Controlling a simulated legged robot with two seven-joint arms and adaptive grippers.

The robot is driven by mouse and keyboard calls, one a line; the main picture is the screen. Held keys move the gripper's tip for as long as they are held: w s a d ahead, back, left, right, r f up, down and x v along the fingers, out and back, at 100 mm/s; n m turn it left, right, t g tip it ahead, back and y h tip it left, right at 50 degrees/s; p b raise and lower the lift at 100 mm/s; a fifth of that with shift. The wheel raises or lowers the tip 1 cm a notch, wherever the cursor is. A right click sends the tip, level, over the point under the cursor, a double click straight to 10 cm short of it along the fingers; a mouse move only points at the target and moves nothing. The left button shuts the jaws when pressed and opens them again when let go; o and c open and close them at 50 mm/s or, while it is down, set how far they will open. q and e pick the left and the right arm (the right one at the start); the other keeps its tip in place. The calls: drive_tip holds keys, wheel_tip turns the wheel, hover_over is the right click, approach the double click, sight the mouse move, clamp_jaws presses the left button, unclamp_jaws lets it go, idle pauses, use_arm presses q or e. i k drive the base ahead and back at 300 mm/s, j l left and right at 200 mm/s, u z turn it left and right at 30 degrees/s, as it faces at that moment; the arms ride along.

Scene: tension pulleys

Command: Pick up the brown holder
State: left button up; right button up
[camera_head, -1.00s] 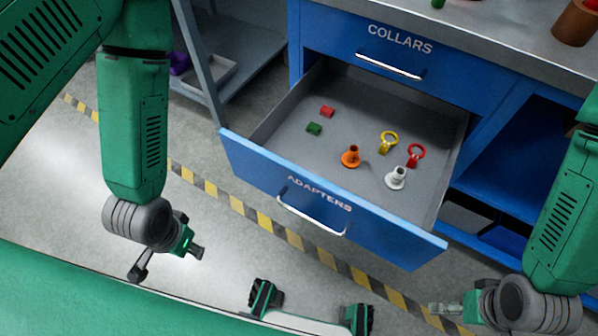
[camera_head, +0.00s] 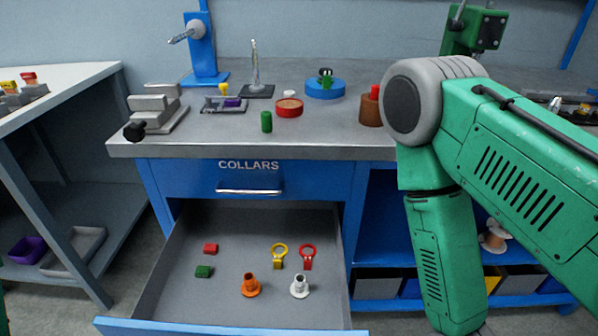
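The brown holder (camera_head: 370,111) stands upright on the grey bench top (camera_head: 330,143), right of centre. A red piece (camera_head: 375,91) shows at its top. My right arm's grey joint appears directly beside it and may cover part of its right side. My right arm comes in from the right and bends down past the bench front; its gripper is outside the picture. My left gripper is not in view either.
The open drawer (camera_head: 245,325) holds an orange adapter (camera_head: 250,286), a white adapter (camera_head: 300,286), yellow and red rings, and small blocks. A red round dish (camera_head: 289,108), green cylinder (camera_head: 266,122) and blue round base (camera_head: 325,89) stand left of the holder.

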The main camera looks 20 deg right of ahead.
sight(369, 115)
drive_tip(key=z, duration=0.95)
